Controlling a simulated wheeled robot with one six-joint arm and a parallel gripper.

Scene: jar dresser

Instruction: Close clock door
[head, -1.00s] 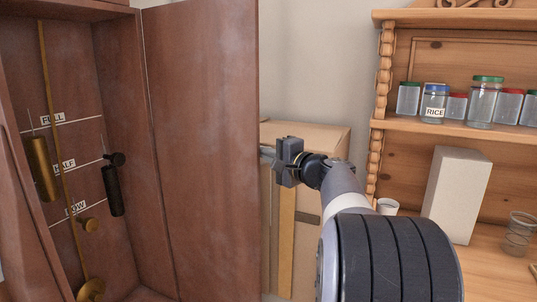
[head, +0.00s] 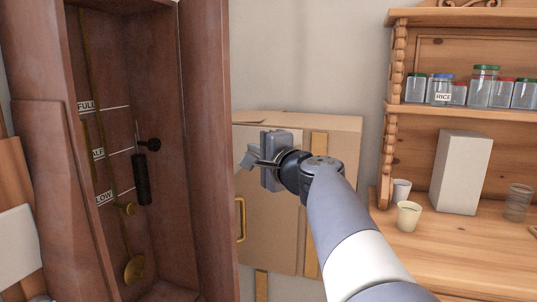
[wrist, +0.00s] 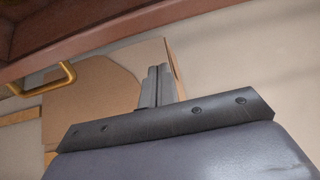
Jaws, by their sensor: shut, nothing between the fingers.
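The clock door (head: 205,140) is a tall reddish-brown wooden panel standing open at the right side of the clock case (head: 45,160). A brass handle (head: 240,219) shows at the door's right edge in the head view, and a brass handle also shows in the wrist view (wrist: 58,78). Inside the case are a dark weight (head: 141,180), a brass pendulum bob (head: 134,268) and labelled lines. My gripper (head: 250,160) is shut and empty, to the right of the door's edge and apart from it. In the wrist view the closed fingers (wrist: 157,85) point toward the cardboard box.
A large cardboard box (head: 340,140) stands behind my gripper. To the right is a wooden dresser (head: 450,245) with jars (head: 486,88), a white box (head: 461,172) and cups (head: 408,215). A pale wall shows between clock and dresser.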

